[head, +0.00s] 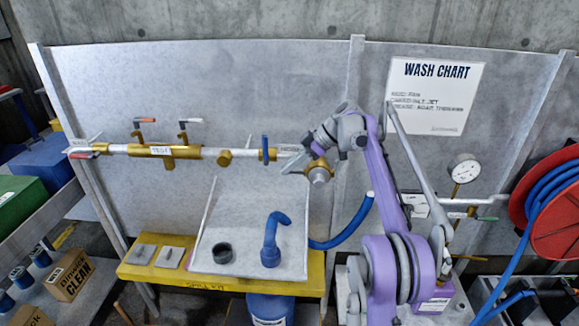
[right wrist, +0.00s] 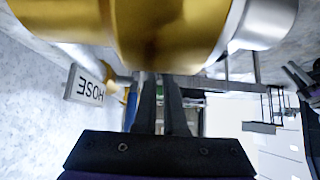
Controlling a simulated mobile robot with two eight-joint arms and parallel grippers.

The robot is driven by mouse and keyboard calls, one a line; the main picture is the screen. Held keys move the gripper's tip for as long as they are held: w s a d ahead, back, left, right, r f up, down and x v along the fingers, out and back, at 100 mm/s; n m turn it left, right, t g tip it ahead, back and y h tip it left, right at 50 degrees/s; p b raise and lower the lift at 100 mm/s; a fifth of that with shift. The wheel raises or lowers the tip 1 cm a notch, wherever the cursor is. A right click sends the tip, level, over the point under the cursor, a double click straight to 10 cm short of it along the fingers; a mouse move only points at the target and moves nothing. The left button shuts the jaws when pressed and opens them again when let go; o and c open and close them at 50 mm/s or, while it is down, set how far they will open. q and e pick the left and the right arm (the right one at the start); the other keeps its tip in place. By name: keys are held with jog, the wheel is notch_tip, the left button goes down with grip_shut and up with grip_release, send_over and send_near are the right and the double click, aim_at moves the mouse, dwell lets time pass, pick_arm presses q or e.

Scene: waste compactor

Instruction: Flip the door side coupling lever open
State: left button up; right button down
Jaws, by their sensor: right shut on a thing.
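The brass and silver coupling (head: 319,174) is on the right end of the wall pipe, near the HOSE label (head: 288,148). My right gripper (head: 311,149) is right at it, at its upper side. In the right wrist view the coupling's brass body (right wrist: 150,35) fills the top, and my right gripper's dark fingers (right wrist: 162,85) reach up to it. They are close together, shut on a thin part that appears to be the coupling lever. The lever itself is mostly hidden by the fingers and the brass body, so its angle cannot be told. My left gripper is not in view.
The brass pipe run (head: 180,151) with several small valve handles crosses the wall panel to the left. A blue hose (head: 350,228) curves below the coupling. A yellow bench (head: 140,268) stands below. A pressure gauge (head: 465,169) and red hose reel (head: 548,205) are at the right.

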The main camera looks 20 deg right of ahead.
jog(key=c, duration=1.3)
grip_release()
jog(key=shift+o, duration=0.2)
jog(key=shift+s, duration=0.1)
jog(key=v, duration=0.7)
jog(key=shift+d+r, duration=0.15)
